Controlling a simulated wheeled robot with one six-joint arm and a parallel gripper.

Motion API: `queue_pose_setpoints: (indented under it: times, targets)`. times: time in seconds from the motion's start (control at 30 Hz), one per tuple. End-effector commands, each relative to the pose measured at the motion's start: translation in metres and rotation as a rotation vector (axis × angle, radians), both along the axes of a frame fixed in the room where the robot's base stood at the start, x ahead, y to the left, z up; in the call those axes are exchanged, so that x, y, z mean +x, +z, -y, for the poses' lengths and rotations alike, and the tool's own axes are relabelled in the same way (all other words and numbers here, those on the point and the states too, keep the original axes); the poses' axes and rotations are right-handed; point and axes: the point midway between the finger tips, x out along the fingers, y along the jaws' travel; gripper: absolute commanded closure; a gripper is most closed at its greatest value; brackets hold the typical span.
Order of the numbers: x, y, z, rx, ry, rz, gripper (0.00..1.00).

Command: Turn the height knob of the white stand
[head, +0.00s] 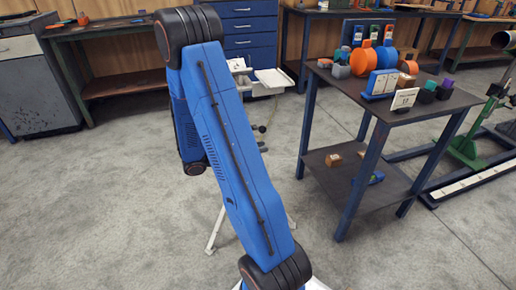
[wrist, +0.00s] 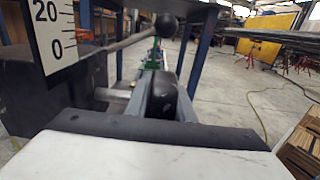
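The white stand (head: 272,78) is partly hidden behind my blue arm in the head view; its tray, part of a leg and two small dark knobs show. In the wrist view a black ball knob (wrist: 167,25) ends a grey rod at the top. Below it a rounded black knob (wrist: 176,95) sits at the end of a short grey shaft. My gripper is hidden in the head view. A white scale plate (wrist: 55,28) reads 20 and 0.
A dark two-level table (head: 345,185) with blue legs stands right of the stand, holding orange, blue and white items. A workbench (head: 120,30) and blue drawers (head: 250,30) stand behind. A green frame (head: 468,150) is at the right. The floor in front is clear.

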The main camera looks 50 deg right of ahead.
Motion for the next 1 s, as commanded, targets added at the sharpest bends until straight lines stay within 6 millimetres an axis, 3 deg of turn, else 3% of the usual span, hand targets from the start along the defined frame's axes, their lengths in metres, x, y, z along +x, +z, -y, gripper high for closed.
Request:
queue_pose_setpoints:
  times: [0.47, 1.0]
  targets:
    - [0.000, -0.003, 0.000, 0.091, -0.001, 0.059, 1.00]
    - [0.003, -0.019, -0.004, 0.499, 0.000, 0.307, 1.00]
